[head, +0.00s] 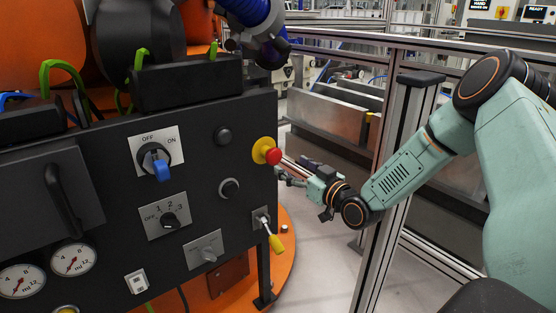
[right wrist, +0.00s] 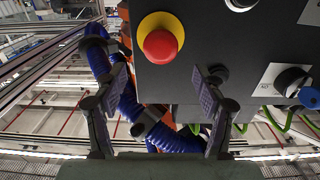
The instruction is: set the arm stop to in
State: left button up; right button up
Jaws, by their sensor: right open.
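The arm stop, seemingly the red mushroom button (head: 273,156) on a yellow collar, sits at the right edge of the dark control panel (head: 110,230). It also shows at the top of the right wrist view (right wrist: 160,45), standing proud of its collar; whether it is in or out I cannot tell. My right gripper (head: 283,177) is just right of and slightly below the button in the head view. In the right wrist view its two fingers (right wrist: 160,92) are spread with nothing between them, and the button appears above the gap, apart from them. My left gripper is out of view.
The panel also carries a blue OFF/ON switch (head: 161,168), a selector knob (head: 169,219), a yellow-handled lever (head: 275,241) below the button, and gauges (head: 73,259). A metal fence post (head: 388,180) stands close behind my right arm. A blue hose (right wrist: 130,105) hangs beyond my fingers.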

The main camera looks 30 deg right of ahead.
aim_at(277, 158)
jog(key=w, duration=0.1)
jog(key=w+b, duration=0.1)
jog(key=w, duration=0.1)
jog(key=w+b, duration=0.1)
jog(key=w, duration=0.1)
jog(key=shift+a+f, duration=0.3)
jog(key=shift+f, duration=0.05)
jog(key=shift+w+r+b, duration=0.1)
jog(key=shift+w+b, duration=0.4)
jog(key=shift+w, duration=0.55)
jog(key=shift+s+r, duration=0.1)
jog(key=shift+c, duration=0.3)
grip_shut()
